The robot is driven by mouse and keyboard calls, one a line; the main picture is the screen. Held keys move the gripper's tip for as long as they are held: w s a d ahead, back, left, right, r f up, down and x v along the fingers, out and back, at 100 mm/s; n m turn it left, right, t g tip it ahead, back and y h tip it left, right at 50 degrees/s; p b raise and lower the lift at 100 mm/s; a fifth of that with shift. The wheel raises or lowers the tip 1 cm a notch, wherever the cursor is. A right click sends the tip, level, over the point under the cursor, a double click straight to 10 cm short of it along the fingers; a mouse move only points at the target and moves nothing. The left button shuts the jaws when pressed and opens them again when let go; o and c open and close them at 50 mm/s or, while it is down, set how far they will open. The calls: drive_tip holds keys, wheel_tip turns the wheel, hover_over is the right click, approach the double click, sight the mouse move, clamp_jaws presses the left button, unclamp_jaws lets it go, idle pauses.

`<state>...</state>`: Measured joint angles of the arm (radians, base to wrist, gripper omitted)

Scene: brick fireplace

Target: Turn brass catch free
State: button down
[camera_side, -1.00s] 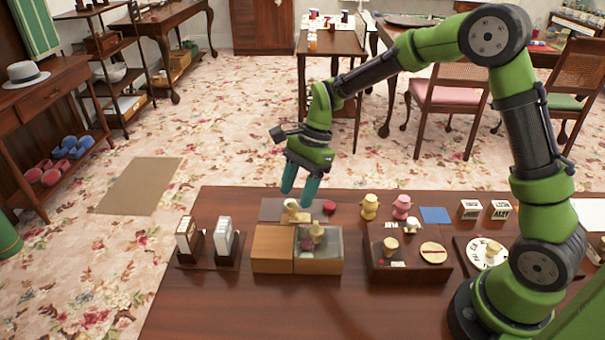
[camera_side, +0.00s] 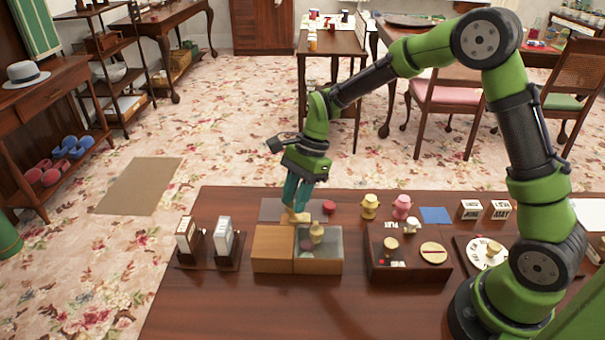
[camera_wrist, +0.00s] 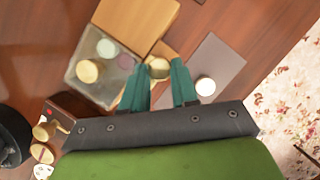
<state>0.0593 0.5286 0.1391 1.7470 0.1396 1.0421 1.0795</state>
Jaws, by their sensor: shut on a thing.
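The brass catch (camera_side: 296,216) is a pale gold piece at the back edge of a wooden box (camera_side: 273,250). In the wrist view, the brass catch (camera_wrist: 158,67) shows its rounded top between my fingertips. My gripper (camera_side: 296,206) points down with its teal fingers closed on the catch. The gripper (camera_wrist: 158,82) also shows from above in the wrist view, a finger on each side of the catch. The box's right half is a glassy-topped compartment (camera_side: 330,266) with a brass knob (camera_side: 316,233) on it. The fingers hide part of the catch, so its turn angle is unclear.
A grey mat (camera_side: 270,208) lies behind the box, with a red round piece (camera_side: 329,207) near its right end. White blocks in dark holders (camera_side: 226,243) stand to the left. A dark box with dials (camera_side: 408,262) stands to the right. The front table is clear.

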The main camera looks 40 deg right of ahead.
drive_tip(key=n, duration=0.1)
drive_tip(key=n+g, duration=0.1)
drive_tip(key=n, duration=0.2)
drive_tip(key=shift+w+n+g, duration=0.25)
drive_tip(key=shift+n+g, duration=0.05)
drive_tip(key=shift+g, duration=0.1)
drive_tip(key=n, duration=0.2)
drive_tip(key=n+g+h, duration=0.1)
drive_tip(key=n, duration=0.1)
drive_tip(key=shift+w+a+n+g, duration=0.15)
drive_tip(key=shift+w+n+g, duration=0.05)
drive_tip(key=shift+n+g, duration=0.1)
drive_tip(key=n+h, duration=0.1)
drive_tip(key=n, duration=0.1)
drive_tip(key=n+h, duration=0.1)
drive_tip(key=n, duration=0.1)
drive_tip(key=shift+w+a+n+g, duration=0.1)
drive_tip(key=shift+a+n+g, duration=0.05)
drive_tip(key=shift+n+g, duration=0.2)
drive_tip(key=shift+a+n+h, duration=0.2)
drive_tip(key=shift+n+h, duration=0.6)
drive_tip(key=shift+n, duration=1.25)
drive_tip(key=c, duration=0.9)
unclamp_jaws()
drive_tip(key=shift+o, duration=0.2)
